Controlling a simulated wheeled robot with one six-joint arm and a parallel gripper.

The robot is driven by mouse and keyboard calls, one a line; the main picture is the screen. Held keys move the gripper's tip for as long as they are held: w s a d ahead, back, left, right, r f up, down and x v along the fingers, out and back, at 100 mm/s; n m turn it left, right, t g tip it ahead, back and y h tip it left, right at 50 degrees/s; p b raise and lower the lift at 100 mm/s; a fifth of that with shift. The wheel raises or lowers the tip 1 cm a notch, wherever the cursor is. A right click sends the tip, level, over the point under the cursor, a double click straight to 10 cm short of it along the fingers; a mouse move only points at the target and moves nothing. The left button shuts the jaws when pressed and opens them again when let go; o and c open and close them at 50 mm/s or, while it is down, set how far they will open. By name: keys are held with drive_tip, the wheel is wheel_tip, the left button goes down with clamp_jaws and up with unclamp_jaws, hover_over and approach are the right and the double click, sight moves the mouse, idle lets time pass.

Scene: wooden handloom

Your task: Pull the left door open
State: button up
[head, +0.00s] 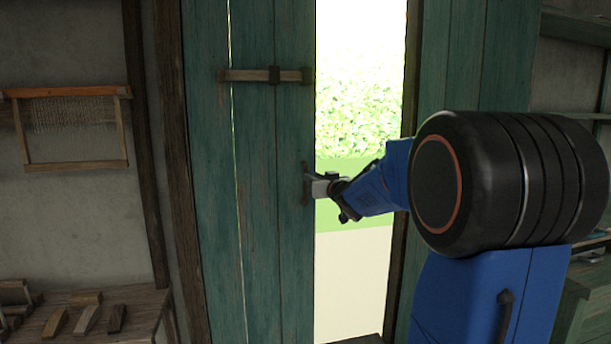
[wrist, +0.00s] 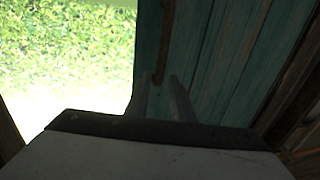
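The left door (head: 275,220) is a teal plank door with a wooden crossbar near its top. An upright dark handle (head: 305,184) sits near its right edge; it also shows in the wrist view (wrist: 166,40). My gripper (head: 312,186) is at the handle, reaching in from the right. In the wrist view, my two fingers (wrist: 161,82) stand on either side of the handle's lower part. I cannot tell whether they press on it. The handle's lower end is partly hidden between the fingers. A bright gap lies right of the door's edge.
More teal planks (head: 463,55) stand right of the gap, past a dark post (head: 409,70). A wooden frame with threads (head: 75,163) hangs on the left wall. A bench (head: 140,306) with several small wood pieces stands at lower left.

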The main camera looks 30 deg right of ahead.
drive_tip(key=shift+w+d, duration=0.15)
drive_tip(key=shift+w, duration=1.65)
drive_tip(key=shift+w+d, duration=0.15)
drive_tip(key=shift+w, duration=1.6)
clamp_jaws()
